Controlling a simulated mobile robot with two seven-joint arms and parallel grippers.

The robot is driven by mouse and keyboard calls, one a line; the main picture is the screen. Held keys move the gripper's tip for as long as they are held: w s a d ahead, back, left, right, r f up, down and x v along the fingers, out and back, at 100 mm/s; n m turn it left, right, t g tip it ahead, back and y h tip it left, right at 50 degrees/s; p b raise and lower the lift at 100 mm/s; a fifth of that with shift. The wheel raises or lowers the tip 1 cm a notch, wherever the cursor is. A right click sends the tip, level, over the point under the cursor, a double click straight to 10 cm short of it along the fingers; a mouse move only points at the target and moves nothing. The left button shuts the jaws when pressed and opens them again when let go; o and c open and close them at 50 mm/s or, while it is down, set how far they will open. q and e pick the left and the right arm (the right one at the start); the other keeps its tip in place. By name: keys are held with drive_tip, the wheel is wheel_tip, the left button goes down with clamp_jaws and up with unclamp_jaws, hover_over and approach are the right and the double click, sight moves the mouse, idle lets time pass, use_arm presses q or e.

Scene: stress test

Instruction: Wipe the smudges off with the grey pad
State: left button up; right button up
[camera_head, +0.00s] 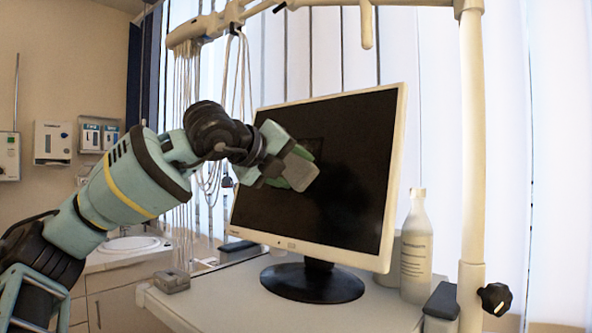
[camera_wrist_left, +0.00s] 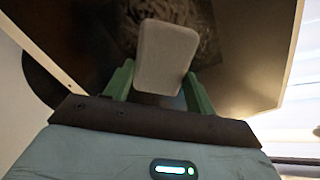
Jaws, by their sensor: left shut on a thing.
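My left gripper (camera_head: 289,168) is shut on the grey pad (camera_head: 300,173). The pad sits between the green fingers in the left wrist view (camera_wrist_left: 165,58) and faces the dark screen of the monitor (camera_head: 350,190). I cannot tell whether the pad touches the screen. A greyish streaky smudge (camera_wrist_left: 205,30) shows on the screen behind and beside the pad in the wrist view, partly hidden by it. In the head view the smudge is only a faint patch just above the gripper. My right gripper is not in view.
The monitor stands on a round black base (camera_head: 312,284) on a white tabletop (camera_head: 230,300). A white bottle (camera_head: 416,250) stands to its right, near a cream pole (camera_head: 473,150). A small grey box (camera_head: 172,281) lies at the table's left edge. Cables hang behind my arm.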

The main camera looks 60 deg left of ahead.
use_arm(q)
drive_tip(key=shift+s+a+b, duration=0.2)
drive_tip(key=shift+s+a, duration=0.1)
drive_tip(key=shift+a, duration=0.6)
drive_tip(key=shift+s+a+b, duration=0.2)
drive_tip(key=shift+s+a, duration=0.05)
drive_tip(key=shift+a, duration=0.65)
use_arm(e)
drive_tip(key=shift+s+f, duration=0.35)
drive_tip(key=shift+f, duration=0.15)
use_arm(q)
drive_tip(key=shift+a, duration=0.1)
drive_tip(key=a, duration=0.1)
drive_tip(key=s+a, duration=0.1)
drive_tip(key=a, duration=0.1)
drive_tip(key=shift+s+a+b, duration=0.1)
drive_tip(key=shift+b, duration=0.25)
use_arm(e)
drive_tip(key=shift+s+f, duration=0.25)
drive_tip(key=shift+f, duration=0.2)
